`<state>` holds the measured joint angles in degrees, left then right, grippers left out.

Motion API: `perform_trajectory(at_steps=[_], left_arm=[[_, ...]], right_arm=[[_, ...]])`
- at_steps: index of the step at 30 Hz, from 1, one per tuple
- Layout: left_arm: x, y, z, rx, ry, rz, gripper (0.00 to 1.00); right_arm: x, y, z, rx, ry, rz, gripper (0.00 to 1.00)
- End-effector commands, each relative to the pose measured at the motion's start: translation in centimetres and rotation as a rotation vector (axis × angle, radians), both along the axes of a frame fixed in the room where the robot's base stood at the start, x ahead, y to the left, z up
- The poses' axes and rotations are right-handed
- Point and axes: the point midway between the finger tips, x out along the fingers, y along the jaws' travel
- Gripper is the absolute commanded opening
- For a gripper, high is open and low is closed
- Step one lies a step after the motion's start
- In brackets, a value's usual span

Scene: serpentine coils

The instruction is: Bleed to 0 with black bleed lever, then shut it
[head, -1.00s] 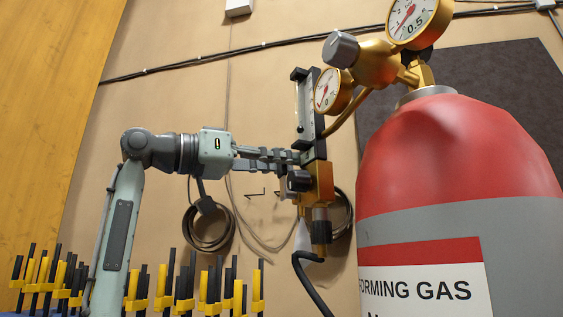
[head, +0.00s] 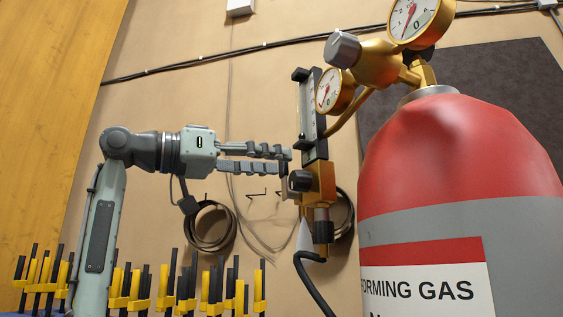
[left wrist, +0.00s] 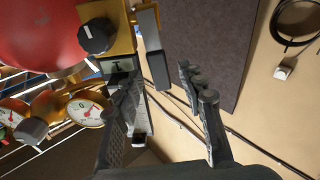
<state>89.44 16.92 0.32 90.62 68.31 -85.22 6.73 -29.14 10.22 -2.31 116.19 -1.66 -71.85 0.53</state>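The brass regulator (head: 375,62) on the red gas cylinder carries a large gauge (head: 415,18) and a smaller gauge (head: 333,92). A flowmeter (head: 312,120) stands beside it on a brass block (head: 320,185) with a black knob (head: 299,180), also seen in the left wrist view (left wrist: 95,38). In that view a grey bar with a black end (left wrist: 156,60), seemingly the bleed lever, projects from the block. My left gripper (head: 286,161) is open, its fingers apart, just left of the block. The lever is hard to make out in the head view. My right gripper is out of view.
The red cylinder (head: 455,165) fills the right side. A black hose (head: 315,285) hangs below the block. Coiled cables (head: 208,228) hang on the wall. Yellow and black clamps (head: 140,290) line the lower left.

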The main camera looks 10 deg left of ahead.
Motion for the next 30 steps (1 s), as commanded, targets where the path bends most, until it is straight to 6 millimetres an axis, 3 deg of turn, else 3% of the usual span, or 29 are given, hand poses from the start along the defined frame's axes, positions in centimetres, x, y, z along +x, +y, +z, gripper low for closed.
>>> perform_trajectory(at_steps=[6,12,30], left_arm=[[-2.1,2.7,-0.3,-0.001,0.000,0.002,0.40],[-3.1,3.9,-0.5,0.000,0.002,0.001,0.40],[-3.2,4.0,-0.5,0.000,0.001,0.000,0.40]], right_arm=[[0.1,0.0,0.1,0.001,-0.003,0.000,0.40],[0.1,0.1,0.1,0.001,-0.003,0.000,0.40],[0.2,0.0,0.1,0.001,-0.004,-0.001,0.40]])
